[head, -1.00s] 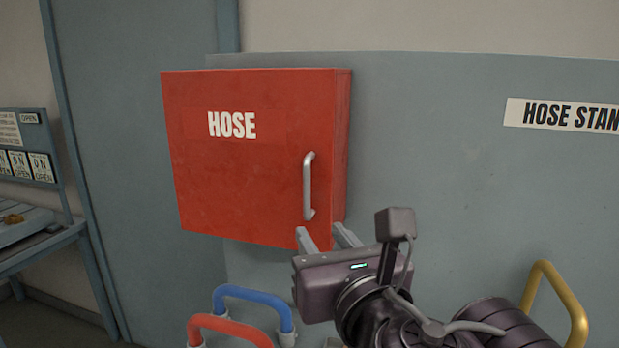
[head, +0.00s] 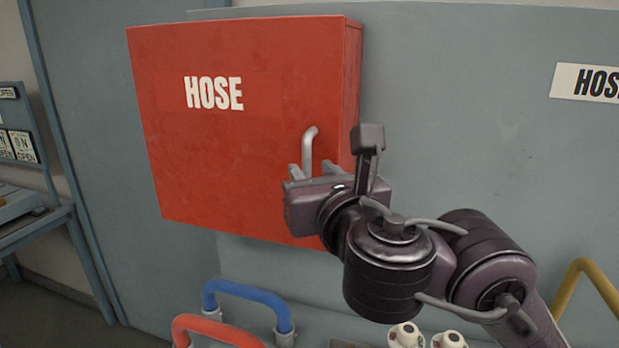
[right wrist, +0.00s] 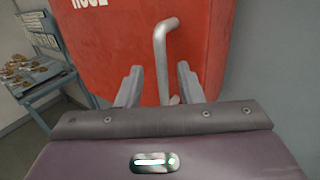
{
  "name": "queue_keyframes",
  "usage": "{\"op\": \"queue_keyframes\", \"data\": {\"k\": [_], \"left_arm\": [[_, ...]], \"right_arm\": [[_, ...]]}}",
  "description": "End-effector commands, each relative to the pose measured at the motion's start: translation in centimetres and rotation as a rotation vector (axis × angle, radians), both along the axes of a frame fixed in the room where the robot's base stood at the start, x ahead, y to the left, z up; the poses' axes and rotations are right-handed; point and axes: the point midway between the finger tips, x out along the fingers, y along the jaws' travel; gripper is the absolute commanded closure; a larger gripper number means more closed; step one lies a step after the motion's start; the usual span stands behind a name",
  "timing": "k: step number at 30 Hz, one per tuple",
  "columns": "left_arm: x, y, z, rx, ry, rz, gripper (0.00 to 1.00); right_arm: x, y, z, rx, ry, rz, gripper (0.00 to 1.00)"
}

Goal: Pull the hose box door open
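The red hose box (head: 240,110) with white HOSE lettering is mounted on the grey wall panel, its door shut. Its silver vertical bar handle (head: 308,145) is on the right side of the door; its lower part is hidden behind my gripper in the head view. My right gripper (head: 311,170) is at the handle's lower part. In the right wrist view the gripper (right wrist: 158,85) is open, with the handle (right wrist: 162,60) between its two fingers and a gap on each side. The hose box door (right wrist: 120,50) fills the view behind it. My left gripper is not in view.
A yellow bent rail (head: 590,280) is at the lower right, near my right arm. White fittings (head: 405,336) sit at the bottom. A grey bench (head: 35,228) stands at the left.

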Motion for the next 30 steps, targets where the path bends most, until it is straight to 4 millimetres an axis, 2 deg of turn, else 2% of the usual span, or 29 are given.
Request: {"op": "queue_keyframes", "data": {"k": [6, 11, 16, 24, 30], "left_arm": [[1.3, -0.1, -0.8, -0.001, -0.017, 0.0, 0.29], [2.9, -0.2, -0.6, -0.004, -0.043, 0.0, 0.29], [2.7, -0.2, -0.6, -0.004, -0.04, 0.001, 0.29], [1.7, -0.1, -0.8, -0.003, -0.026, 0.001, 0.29], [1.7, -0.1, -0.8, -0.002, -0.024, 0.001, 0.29]], "right_arm": [[2.0, 0.6, -0.1, -0.003, 0.0, -0.001, 0.66], [2.4, 0.7, 0.0, 0.0, 0.0, 0.0, 0.66], [2.3, 0.7, 0.0, 0.0, 0.001, 0.0, 0.66], [2.3, 0.7, 0.0, 0.0, 0.001, 0.0, 1.0], [2.3, 0.7, 0.0, 0.0, 0.001, 0.0, 1.0]]}}
